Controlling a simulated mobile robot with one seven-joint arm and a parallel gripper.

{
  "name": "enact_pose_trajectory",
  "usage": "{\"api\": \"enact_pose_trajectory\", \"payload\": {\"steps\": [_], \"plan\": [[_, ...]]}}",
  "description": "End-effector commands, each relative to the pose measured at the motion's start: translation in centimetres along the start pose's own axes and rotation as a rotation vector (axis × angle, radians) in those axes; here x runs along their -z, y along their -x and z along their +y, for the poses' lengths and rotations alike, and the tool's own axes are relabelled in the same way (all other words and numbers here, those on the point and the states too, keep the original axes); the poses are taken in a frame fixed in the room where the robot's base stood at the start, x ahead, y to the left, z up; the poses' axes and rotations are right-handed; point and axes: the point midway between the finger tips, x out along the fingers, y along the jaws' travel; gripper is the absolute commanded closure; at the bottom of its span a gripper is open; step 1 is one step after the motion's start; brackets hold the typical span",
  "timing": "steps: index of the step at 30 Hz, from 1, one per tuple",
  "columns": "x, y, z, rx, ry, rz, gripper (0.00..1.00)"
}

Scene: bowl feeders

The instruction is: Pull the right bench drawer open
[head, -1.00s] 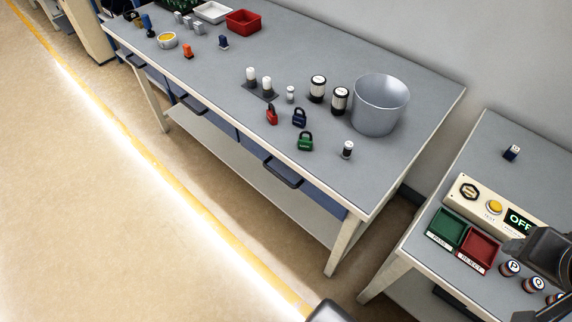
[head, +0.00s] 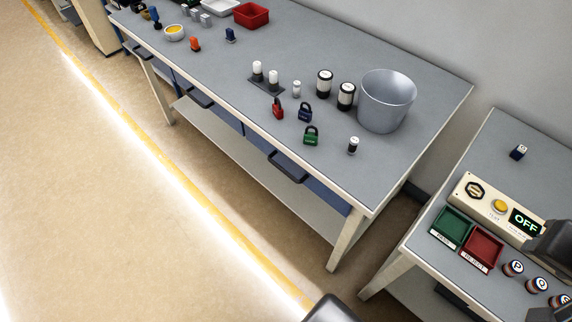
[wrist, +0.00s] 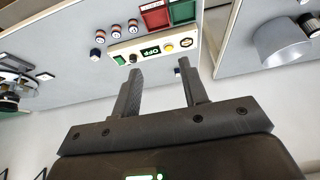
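The long grey bench (head: 235,75) runs across the head view. Its right drawer has a blue front (head: 327,197) under the tabletop edge and a dark handle (head: 287,167). The drawer appears shut. Another dark handle (head: 200,98) sits further left along the same edge. My gripper (wrist: 160,66) is open and empty in the wrist view, its two fingers apart. It points toward the side table's control panel, away from the drawer handle. Dark parts of my arm show at the right edge of the head view. The drawer does not show clearly in the wrist view.
On the bench stand a grey bucket (head: 386,100), padlocks including a green one (head: 311,137), and a red tray (head: 251,14). A side table at right holds an OFF panel (head: 499,207) and green (head: 452,227) and red bins (head: 482,249). Floor before the bench is clear.

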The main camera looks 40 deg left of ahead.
Motion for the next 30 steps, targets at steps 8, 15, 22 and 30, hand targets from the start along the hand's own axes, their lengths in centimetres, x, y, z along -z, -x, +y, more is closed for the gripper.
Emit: {"api": "enact_pose_trajectory", "payload": {"steps": [8, 15, 22, 30], "plan": [[3.8, 1.6, -3.5, 0.058, -0.018, 0.063, 0.66], [7.5, -0.1, -11.8, 0.213, -0.09, 0.18, 0.66], [9.5, -0.9, -24.9, 0.495, -0.263, 0.271, 0.66], [6.5, 0.8, -39.6, 0.868, -0.596, 0.235, 0.66]]}}
